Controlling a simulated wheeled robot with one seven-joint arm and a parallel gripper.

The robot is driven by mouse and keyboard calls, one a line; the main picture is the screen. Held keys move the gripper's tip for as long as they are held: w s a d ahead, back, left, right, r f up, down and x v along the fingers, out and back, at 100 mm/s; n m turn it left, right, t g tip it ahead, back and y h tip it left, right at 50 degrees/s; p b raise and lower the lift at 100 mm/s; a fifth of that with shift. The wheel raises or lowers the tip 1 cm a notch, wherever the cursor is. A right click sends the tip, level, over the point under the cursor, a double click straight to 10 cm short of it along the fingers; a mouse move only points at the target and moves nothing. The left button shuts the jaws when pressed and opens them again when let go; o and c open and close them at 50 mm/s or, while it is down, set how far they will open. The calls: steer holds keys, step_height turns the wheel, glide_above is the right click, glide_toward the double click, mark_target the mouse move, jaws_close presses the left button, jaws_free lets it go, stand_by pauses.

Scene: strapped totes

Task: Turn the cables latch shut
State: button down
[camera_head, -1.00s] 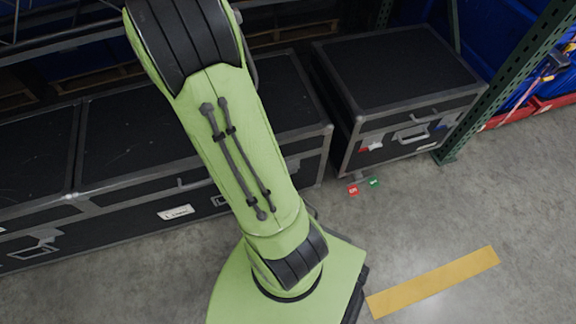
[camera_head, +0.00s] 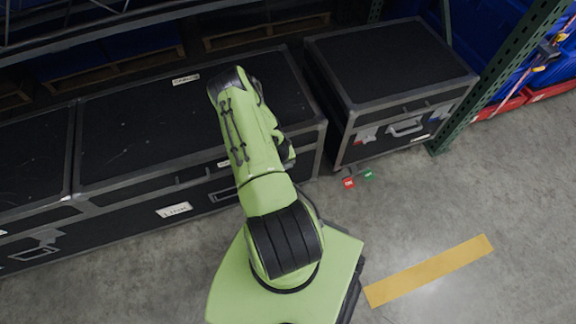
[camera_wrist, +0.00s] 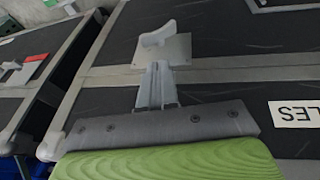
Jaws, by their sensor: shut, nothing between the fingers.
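The cables latch (camera_wrist: 158,34) shows in the wrist view as a pale grey wing-shaped handle on a square metal plate (camera_wrist: 170,50). The handle lies slantwise on the plate, on the black case beside the seam. A white label (camera_wrist: 297,113) ending in "LES" is at right, partly cut off. My gripper (camera_wrist: 158,68) is shut and empty, its fingertips pointing at the plate's near edge, with the handle just beyond. I cannot tell whether they touch the plate. In the head view my arm hides the gripper and this latch.
Long black cases (camera_head: 190,133) with metal edges stand along the rack. A smaller black case (camera_head: 390,60) stands at right, with a green rack post (camera_head: 490,85) beside it. Grey floor is open in front.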

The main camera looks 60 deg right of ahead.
mark_target(289, 165)
steer(key=b+x, duration=0.1)
steer(key=x, duration=0.1)
steer(key=s+x, duration=0.1)
steer(key=x, duration=0.2)
steer(key=shift+d+f+b, duration=0.1)
steer(key=shift+f+b, duration=0.05)
steer(key=shift+b, duration=0.2)
steer(key=shift+s+d+f, duration=0.2)
steer(key=shift+s+f, duration=0.05)
steer(key=shift+f, duration=0.15)
